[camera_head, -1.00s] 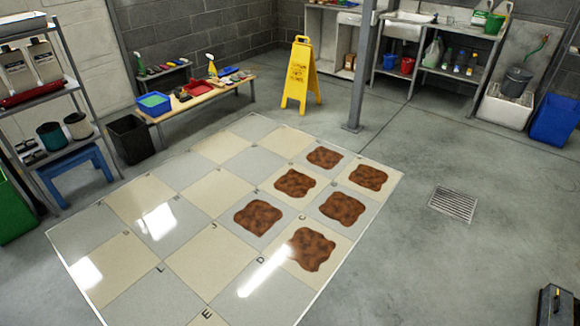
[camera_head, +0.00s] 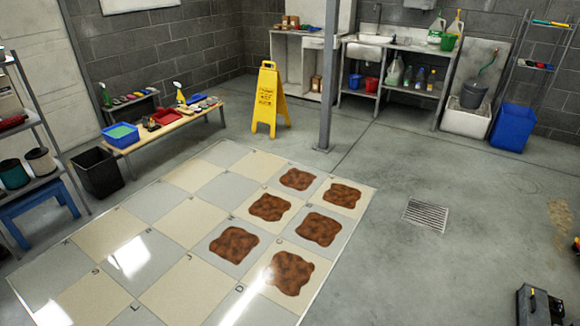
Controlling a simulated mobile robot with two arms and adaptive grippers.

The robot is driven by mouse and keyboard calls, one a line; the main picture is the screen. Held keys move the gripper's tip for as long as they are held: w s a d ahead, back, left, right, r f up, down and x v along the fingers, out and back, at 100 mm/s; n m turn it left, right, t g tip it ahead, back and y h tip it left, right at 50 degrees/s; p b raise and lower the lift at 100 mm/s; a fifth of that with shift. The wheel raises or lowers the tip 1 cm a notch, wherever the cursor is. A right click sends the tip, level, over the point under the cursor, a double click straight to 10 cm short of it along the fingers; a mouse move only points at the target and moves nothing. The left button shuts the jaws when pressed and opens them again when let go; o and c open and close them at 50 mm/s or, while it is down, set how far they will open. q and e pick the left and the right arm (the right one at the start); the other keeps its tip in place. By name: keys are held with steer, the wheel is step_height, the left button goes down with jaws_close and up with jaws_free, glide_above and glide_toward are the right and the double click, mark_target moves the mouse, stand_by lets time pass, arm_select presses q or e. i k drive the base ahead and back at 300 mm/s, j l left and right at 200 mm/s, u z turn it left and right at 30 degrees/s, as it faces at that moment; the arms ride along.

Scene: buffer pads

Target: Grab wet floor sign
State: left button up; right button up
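The yellow wet floor sign (camera_head: 267,100) stands upright on the concrete floor, past the far edge of the tiled area. It is an A-frame with dark lettering on its front and a handle opening at the top. It stands between the low bench on its left and the grey post on its right, touching neither. Neither of my grippers shows in the head view.
The tiled area (camera_head: 197,219) with several brown stains (camera_head: 270,207) lies in front of the sign. A low bench (camera_head: 167,132) with a blue tub (camera_head: 121,136) is to the left. A grey post (camera_head: 328,80) rises right of the sign. Open floor (camera_head: 470,200) with a drain (camera_head: 426,214) lies right.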

mark_target(266, 106)
steer(key=i+u, duration=0.25)
steer(key=i, duration=4.15)
